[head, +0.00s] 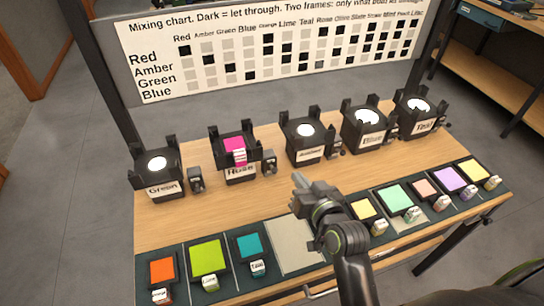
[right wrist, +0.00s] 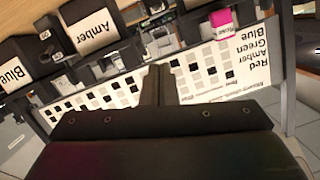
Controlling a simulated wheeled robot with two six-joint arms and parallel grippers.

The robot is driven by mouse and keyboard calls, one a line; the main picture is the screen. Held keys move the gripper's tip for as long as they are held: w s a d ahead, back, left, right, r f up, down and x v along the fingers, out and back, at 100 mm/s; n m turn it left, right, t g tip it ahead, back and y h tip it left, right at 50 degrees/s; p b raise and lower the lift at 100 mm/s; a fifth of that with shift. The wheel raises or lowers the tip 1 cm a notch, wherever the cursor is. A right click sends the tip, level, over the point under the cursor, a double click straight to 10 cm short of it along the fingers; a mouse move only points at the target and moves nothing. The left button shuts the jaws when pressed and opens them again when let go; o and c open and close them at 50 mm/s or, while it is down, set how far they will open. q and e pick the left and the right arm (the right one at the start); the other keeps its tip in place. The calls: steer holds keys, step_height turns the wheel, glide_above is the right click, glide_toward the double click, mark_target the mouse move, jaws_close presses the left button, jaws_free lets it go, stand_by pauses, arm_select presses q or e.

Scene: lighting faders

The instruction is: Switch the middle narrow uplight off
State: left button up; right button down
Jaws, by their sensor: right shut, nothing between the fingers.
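Five black uplights stand in a row at the back of the table in the head view. The middle one (head: 305,140) has a white, bright round lens, and its label is hard to read there. In the right wrist view its label (right wrist: 92,30) reads Amber. A small dark switch box (head: 335,147) stands at its right side. My right gripper (head: 300,183) is shut and empty, in front of the middle uplight and apart from it. Its fingers (right wrist: 155,85) also show in the right wrist view. My left gripper is not in view.
The Green uplight (head: 160,175) and a pink-topped uplight (head: 235,150) stand left; the Blue (head: 367,125) and Teal (head: 418,115) uplights stand right. Coloured squares with small tags lie along the front strip, around one bare grey square (head: 294,243). A mixing chart (head: 270,55) stands behind.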

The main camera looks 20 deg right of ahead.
steer(key=p, duration=0.1)
glide_above(273, 169)
steer(key=s+d, duration=0.3)
steer(key=f, duration=0.2)
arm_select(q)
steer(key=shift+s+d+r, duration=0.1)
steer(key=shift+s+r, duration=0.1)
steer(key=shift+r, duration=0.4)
arm_select(e)
steer(key=shift+w+a+f, duration=0.1)
steer(key=shift+a+f, duration=0.15)
steer(key=shift+f, duration=0.35)
steer(key=shift+w+a+f, duration=0.1)
steer(key=shift+a+f, duration=0.2)
steer(key=shift+f, duration=0.35)
steer(key=shift+a+f, duration=0.25)
steer(key=shift+f, duration=0.35)
